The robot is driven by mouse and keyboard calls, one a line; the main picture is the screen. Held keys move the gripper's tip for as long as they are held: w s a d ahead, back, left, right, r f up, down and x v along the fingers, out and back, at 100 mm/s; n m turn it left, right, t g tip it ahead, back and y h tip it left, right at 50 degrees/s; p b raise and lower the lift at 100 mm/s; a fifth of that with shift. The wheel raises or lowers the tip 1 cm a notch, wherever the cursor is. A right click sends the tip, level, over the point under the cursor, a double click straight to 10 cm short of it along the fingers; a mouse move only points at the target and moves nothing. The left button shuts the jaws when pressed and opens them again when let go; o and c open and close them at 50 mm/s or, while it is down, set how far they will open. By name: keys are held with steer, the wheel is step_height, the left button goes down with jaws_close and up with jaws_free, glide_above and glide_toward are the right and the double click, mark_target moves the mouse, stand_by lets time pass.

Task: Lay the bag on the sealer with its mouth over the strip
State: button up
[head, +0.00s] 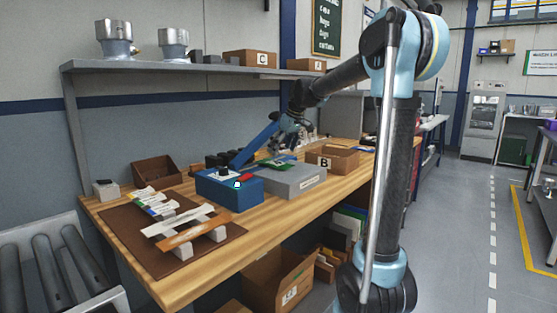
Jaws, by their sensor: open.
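The sealer (219,190) is a blue box on the wooden bench, with its blue lever arm (258,145) raised toward the back right. A grey block (306,182) stands against its right side. A small green and white packet, which looks like the bag (279,163), lies on top of the grey block near the sealer. Its mouth and the sealing strip are too small to make out. My gripper (284,150) is open, above and just behind the packet. Its fingers are small and partly merge with the dark background, so contact cannot be told.
A brown mat (128,236) at the front left holds strips on small blocks. A cardboard box marked B (343,160) stands right of the grey block. An open brown box (153,171) is behind the mat. A shelf (170,66) overhangs the bench.

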steer(key=v, duration=0.7)
steer(key=s+d+f+m+h, duration=0.1)
steer(key=s+d+f+m, duration=0.1)
steer(key=s+d+f, duration=0.35)
steer(key=s+d+f+m, duration=0.1)
steer(key=s+d+f, duration=0.15)
steer(key=s, duration=0.55)
steer(key=s+d+f+m+h, duration=0.1)
steer(key=s+d+f+m, duration=0.15)
steer(key=s+d, duration=0.35)
steer(key=s+d+f+m, duration=0.2)
steer(key=s+d+f, duration=0.1)
steer(key=s+f, duration=0.6)
steer(key=s+d+f+m+h, duration=0.1)
steer(key=s+d+f+m, duration=0.1)
steer(key=s+f, duration=0.7)
steer(key=shift+s+d+f+m+g, duration=0.25)
steer(key=shift+d+f+m+g, duration=0.1)
steer(key=shift+d+f, duration=0.35)
steer(key=shift+w+f, duration=0.25)
steer(key=shift+w, duration=0.15)
